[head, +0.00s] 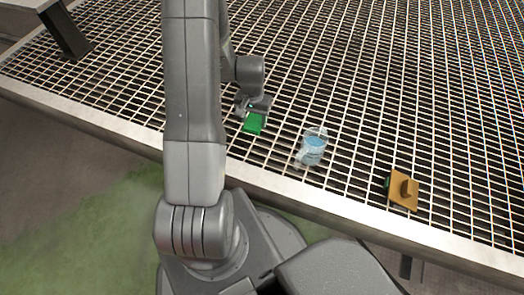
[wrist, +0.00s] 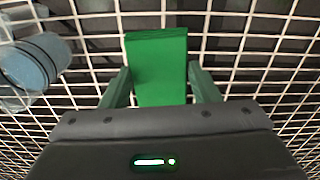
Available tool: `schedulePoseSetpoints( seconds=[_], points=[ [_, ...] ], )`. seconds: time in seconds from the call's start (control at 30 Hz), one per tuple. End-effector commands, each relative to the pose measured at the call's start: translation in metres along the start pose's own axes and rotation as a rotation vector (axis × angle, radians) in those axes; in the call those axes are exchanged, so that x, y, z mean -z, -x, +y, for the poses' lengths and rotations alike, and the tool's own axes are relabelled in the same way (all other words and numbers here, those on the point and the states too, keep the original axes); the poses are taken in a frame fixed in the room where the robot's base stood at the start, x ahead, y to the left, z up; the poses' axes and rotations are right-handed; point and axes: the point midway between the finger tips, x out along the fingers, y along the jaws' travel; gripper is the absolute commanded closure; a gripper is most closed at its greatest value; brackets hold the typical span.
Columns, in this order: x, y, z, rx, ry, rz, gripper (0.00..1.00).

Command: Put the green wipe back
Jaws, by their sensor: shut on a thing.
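The green wipe (head: 254,122) is a small flat green block. It is between the fingers of my gripper (head: 254,107), low over the metal grating in the head view. In the wrist view the green wipe (wrist: 158,68) stands out past the two fingers of my gripper (wrist: 160,88), which are shut on it. I cannot tell whether the wipe touches the grating. Part of my gripper is hidden behind its own wrist link in the head view.
A clear cup with blue contents (head: 313,147) is on the grating (head: 350,80) to the right of my gripper; it also shows in the wrist view (wrist: 35,62). An orange-brown block with a knob (head: 403,190) lies near the front rim. The grating beyond is clear.

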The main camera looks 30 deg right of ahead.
Motion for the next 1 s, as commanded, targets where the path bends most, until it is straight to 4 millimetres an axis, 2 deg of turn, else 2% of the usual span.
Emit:
schedulePoseSetpoints(
  seconds=[0.03,0.1,0.27,0.53,0.77,1.0],
  points=[
    [0.001,-0.009,0.009,0.000,-0.023,0.002,0.63],
    [0.001,-0.011,0.018,0.000,-0.046,0.002,0.63],
    [0.000,-0.015,0.028,0.000,-0.073,0.001,0.63],
    [-0.001,-0.062,0.029,-0.001,-0.075,-0.003,0.63],
    [-0.001,-0.080,0.029,-0.001,-0.075,-0.001,0.63],
    [-0.001,-0.112,0.028,0.000,-0.074,0.000,0.63]
  ],
)
